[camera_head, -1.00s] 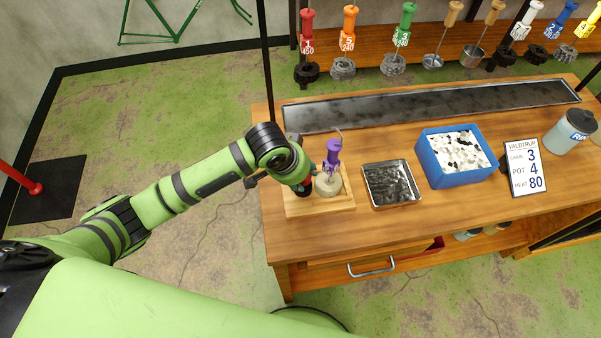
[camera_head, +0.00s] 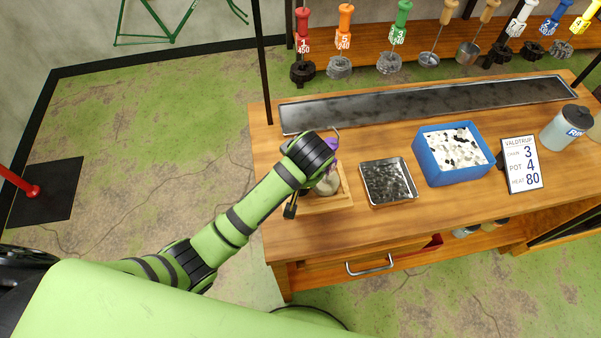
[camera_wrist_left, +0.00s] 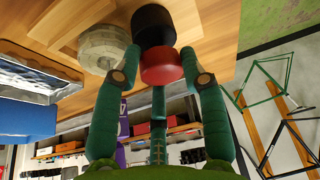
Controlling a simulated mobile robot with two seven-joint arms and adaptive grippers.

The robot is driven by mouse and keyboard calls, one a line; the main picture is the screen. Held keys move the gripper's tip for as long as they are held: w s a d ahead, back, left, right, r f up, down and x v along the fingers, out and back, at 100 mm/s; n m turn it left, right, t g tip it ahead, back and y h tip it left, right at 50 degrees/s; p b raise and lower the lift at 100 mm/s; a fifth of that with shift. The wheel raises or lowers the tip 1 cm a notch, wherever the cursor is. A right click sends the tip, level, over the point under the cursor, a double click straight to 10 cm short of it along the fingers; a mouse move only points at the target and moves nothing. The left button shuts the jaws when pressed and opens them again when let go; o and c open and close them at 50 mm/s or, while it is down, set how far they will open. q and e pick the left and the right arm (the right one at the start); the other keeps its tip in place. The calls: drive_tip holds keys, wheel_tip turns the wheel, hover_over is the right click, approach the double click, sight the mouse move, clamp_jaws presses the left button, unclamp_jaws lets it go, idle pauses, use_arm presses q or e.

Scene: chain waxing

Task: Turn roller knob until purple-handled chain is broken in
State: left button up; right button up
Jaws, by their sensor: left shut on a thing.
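The roller knob (camera_wrist_left: 161,66), red with a black part (camera_wrist_left: 153,26) beyond it, is between the fingertips of my left gripper (camera_wrist_left: 158,72) in the left wrist view. The gripper is shut on it. The grey coiled chain (camera_wrist_left: 104,47) is beside the knob, left of it in that view. In the head view the chain (camera_head: 328,184) stands on a wooden board (camera_head: 328,203), with part of its purple handle (camera_head: 334,143) showing. My left arm hides the knob and gripper there. My right gripper is not in view.
Right of the board are a metal tray (camera_head: 408,199), a blue bin (camera_head: 455,178) of white and black bits, a sign (camera_head: 522,165) and a bottle (camera_head: 566,128). A long dark trough (camera_head: 430,106) runs along the bench's back. The bench front (camera_head: 340,235) is clear.

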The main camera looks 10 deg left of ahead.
use_arm(q)
drive_tip(key=shift+w+r+n+g+y, duration=0.15)
drive_tip(key=shift+n+y, duration=0.15)
drive_tip(key=shift+n, duration=0.65)
drive_tip(key=shift+w+r+n+g+y, duration=0.15)
drive_tip(key=shift+n+y, duration=0.15)
drive_tip(key=shift+n, duration=0.65)
drive_tip(key=shift+f, duration=0.1)
drive_tip(key=o, duration=1.1)
drive_tip(key=shift+a+f, duration=0.1)
drive_tip(key=shift+s+f, duration=0.1)
drive_tip(key=shift+s, duration=0.05)
